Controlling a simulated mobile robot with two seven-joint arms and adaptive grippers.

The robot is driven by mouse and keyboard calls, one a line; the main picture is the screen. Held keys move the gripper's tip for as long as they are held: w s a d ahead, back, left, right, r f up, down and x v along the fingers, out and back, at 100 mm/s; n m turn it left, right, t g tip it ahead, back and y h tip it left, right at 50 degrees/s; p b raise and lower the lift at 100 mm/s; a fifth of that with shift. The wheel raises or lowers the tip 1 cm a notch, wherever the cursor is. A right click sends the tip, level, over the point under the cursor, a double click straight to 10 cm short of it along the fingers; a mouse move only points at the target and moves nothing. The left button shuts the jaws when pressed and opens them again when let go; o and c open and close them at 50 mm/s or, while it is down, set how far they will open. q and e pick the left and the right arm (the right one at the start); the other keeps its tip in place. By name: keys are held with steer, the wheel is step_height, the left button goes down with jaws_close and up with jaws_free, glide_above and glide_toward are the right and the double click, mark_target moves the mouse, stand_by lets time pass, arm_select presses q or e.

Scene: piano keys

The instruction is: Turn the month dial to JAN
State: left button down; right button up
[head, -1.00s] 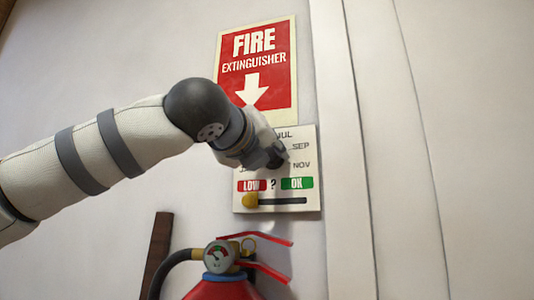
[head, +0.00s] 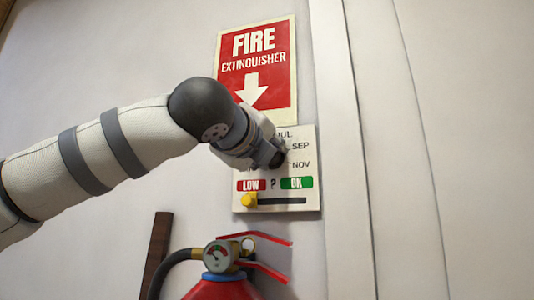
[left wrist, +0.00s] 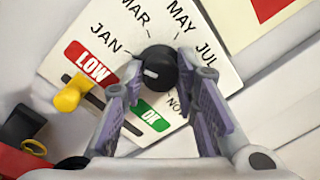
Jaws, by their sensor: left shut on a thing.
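The month dial, a black round knob (left wrist: 158,72) with a white mark, sits on a white panel (left wrist: 222,60) in the left wrist view. The mark points left and slightly down, a little below the JAN label (left wrist: 106,38). MAR, MAY, JUL and part of NOV also show around it. My left gripper (left wrist: 161,68) has its fingers on either side of the knob and is shut on it. In the head view my left gripper (head: 272,157) covers the dial and the panel's left labels. My right gripper is not in view.
A yellow slider (head: 249,200) sits at the left end of its slot, under the LOW and OK labels. A red fire extinguisher (head: 222,287) with red handles is below the panel. A FIRE EXTINGUISHER sign (head: 256,65) hangs above. A white vertical trim (head: 350,150) is at right.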

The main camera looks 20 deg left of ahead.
arm_select(q)
steer(key=shift+s+r, duration=0.1)
steer(key=shift+r, duration=0.05)
steer(key=c, duration=1.4)
jaws_free()
steer(key=shift+o, duration=0.8)
steer(key=s+f, duration=0.1)
steer(key=s, duration=1)
steer(key=shift+s+a, duration=0.2)
steer(key=shift+s, duration=0.2)
